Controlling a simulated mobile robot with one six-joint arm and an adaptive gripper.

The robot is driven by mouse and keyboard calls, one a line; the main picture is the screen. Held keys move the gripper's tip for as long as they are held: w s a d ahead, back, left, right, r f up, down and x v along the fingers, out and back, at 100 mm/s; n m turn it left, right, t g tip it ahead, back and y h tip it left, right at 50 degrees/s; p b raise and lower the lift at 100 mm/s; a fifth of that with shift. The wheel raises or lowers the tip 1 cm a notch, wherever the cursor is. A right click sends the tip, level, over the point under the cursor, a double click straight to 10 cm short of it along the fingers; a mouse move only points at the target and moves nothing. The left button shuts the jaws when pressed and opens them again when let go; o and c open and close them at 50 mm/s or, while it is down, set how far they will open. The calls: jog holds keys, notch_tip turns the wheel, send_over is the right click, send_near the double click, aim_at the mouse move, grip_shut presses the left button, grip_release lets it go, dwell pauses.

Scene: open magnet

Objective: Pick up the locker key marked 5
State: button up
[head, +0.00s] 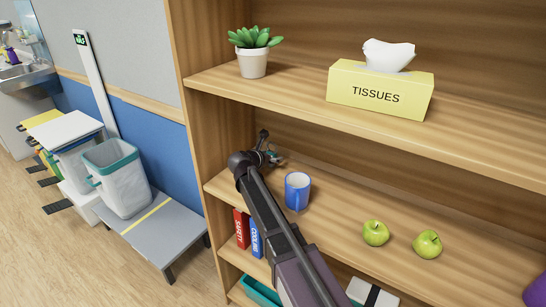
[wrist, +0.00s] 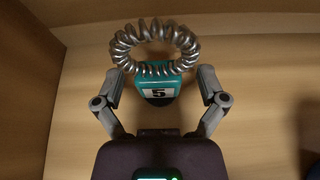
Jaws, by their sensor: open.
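The locker key marked 5 shows in the wrist view as a teal tag (wrist: 160,90) with a dark lower end and a white label reading 5. A silver coiled loop (wrist: 155,42) is joined at its top. My gripper (wrist: 160,82) is open, with one finger on each side of the tag and visible gaps between. In the head view my gripper (head: 270,150) is at the left end of the middle shelf. The key is mostly hidden there by my arm, and its number cannot be read.
A blue mug (head: 297,191) stands right of my arm on the same shelf. Two green apples (head: 376,233) (head: 427,243) lie further right. The upper shelf holds a plant (head: 253,55) and a tissue box (head: 380,90). Shelf walls (wrist: 28,80) are close on the left and behind.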

aim_at(272, 151)
jog(key=c, duration=1.1)
jog(key=shift+r, duration=0.15)
notch_tip(272, 151, up, 3)
jog(key=p, duration=0.3)
jog(key=s+a, duration=0.2)
jog(key=s, duration=0.2)
jog(key=s+a+r+p, duration=0.1)
jog(key=s+a, duration=0.1)
jog(key=s, duration=0.2)
jog(key=s+a+p, duration=0.1)
jog(key=s+a, duration=0.1)
jog(key=s, duration=0.2)
jog(key=shift+s+r, duration=0.3)
jog(key=shift+s, duration=0.05)
jog(key=shift+s+a, duration=0.5)
jog(key=shift+s, duration=0.4)
